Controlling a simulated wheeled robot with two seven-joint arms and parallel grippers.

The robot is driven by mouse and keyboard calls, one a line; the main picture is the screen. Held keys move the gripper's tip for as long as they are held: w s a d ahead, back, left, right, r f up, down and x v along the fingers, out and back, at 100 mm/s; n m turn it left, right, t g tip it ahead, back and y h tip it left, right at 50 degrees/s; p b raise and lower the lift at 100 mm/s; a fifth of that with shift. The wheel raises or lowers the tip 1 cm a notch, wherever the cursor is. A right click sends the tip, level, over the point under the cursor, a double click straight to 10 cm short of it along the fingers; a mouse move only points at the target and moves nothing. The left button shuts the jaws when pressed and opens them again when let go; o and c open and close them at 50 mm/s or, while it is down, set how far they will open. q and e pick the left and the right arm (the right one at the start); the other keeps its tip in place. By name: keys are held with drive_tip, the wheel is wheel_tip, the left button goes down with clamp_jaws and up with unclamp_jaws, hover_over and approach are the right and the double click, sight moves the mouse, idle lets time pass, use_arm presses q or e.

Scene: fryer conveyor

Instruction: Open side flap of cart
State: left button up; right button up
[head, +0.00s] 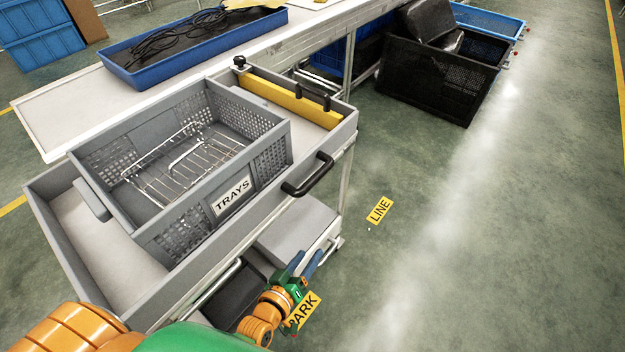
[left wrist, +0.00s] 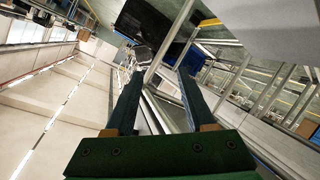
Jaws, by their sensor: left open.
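The grey cart (head: 207,273) stands at left centre in the head view, with raised walls around its top. A black bar handle (head: 308,175) is fixed to the outside of its right wall, which stands upright. I cannot tell for certain which wall is the side flap. My left gripper (head: 307,262) is low beside the cart, below and apart from the handle, near the lower shelf. Its jaws are open and empty; both fingers also show in the left wrist view (left wrist: 162,75). The handle is not clear in that view. My right gripper is not in view.
A grey crate labelled TRAYS (head: 232,197) holds a wire rack on the cart. A yellow bar (head: 290,100) lies behind it. A worktable with a blue tray (head: 190,55) stands behind. A black crate (head: 440,80) is on the floor. The floor at right is clear.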

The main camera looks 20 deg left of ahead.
sight(314, 176)
use_arm(q)
drive_tip(key=w+a+r+n+t+y+b, duration=0.1)
drive_tip(key=w+r+n+t, duration=0.15)
drive_tip(key=r, duration=0.55)
drive_tip(key=w+a+r+n+t+y, duration=0.15)
drive_tip(key=r+n+t, duration=0.25)
drive_tip(key=r, duration=0.4)
drive_tip(key=x, duration=0.6)
drive_tip(key=shift+d+r+p, duration=0.1)
drive_tip(key=shift+d+p, duration=0.2)
drive_tip(key=shift+d, duration=0.1)
drive_tip(key=shift+w, duration=0.45)
clamp_jaws()
